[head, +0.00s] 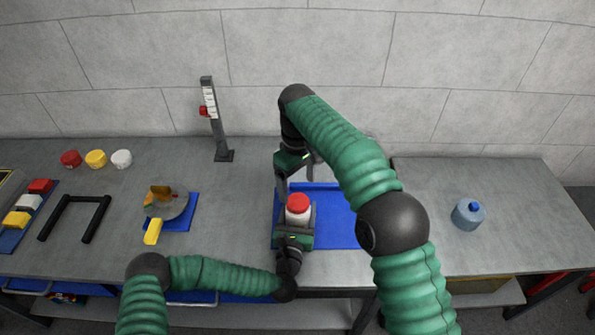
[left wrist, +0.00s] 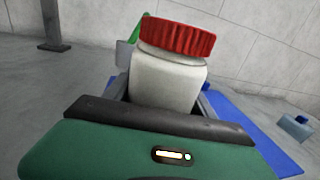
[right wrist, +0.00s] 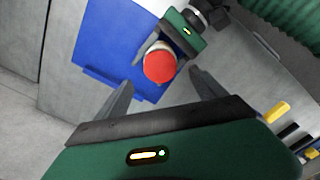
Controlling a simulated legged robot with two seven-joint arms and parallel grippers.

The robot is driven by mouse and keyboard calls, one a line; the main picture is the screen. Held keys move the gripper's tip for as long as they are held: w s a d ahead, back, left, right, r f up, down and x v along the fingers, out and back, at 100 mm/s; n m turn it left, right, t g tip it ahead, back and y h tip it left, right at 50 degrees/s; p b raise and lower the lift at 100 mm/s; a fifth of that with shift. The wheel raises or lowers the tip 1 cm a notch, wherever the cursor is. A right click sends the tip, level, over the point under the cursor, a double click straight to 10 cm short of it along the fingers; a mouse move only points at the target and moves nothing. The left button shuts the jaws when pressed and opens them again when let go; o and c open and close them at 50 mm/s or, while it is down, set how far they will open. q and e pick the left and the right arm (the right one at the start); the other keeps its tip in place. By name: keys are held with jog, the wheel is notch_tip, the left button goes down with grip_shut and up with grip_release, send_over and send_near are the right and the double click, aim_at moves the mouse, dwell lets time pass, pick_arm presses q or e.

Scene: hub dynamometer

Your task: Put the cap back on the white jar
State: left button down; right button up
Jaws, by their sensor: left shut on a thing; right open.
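The white jar (head: 297,218) stands upright over the blue mat, and it fills the middle of the left wrist view (left wrist: 167,82). The red cap (head: 298,203) sits on top of its mouth; it also shows in the left wrist view (left wrist: 177,38) and from above in the right wrist view (right wrist: 160,64). I cannot tell whether it is screwed tight. My left gripper (head: 295,224) is shut on the jar's body, below the cap. My right gripper (head: 297,178) is open and empty, just behind and above the cap, with its fingers apart and pointing toward it.
The blue mat (head: 340,215) lies on the grey bench. A blue jug (head: 467,213) stands at right. Left are a dark upright stand (head: 216,120), a round dish (head: 165,204), a black U-shaped handle (head: 75,216), and loose red (head: 71,158), yellow (head: 96,158) and white (head: 121,159) pieces.

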pick_arm(q)
jog(key=shift+c, duration=1.2)
grip_release()
pick_arm(e)
notch_tip(320, 180, up, 6)
jog(key=shift+w+f, duration=0.1)
pick_arm(q)
jog(key=s+a, duration=0.1)
jog(key=s, duration=0.4)
jog(key=s+a+b, duration=0.1)
jog(key=s, duration=0.5)
jog(key=s+a, duration=0.1)
jog(key=s, duration=0.4)
jog(key=shift+s, duration=0.3)
pick_arm(e)
jog(key=shift+f, duration=0.8)
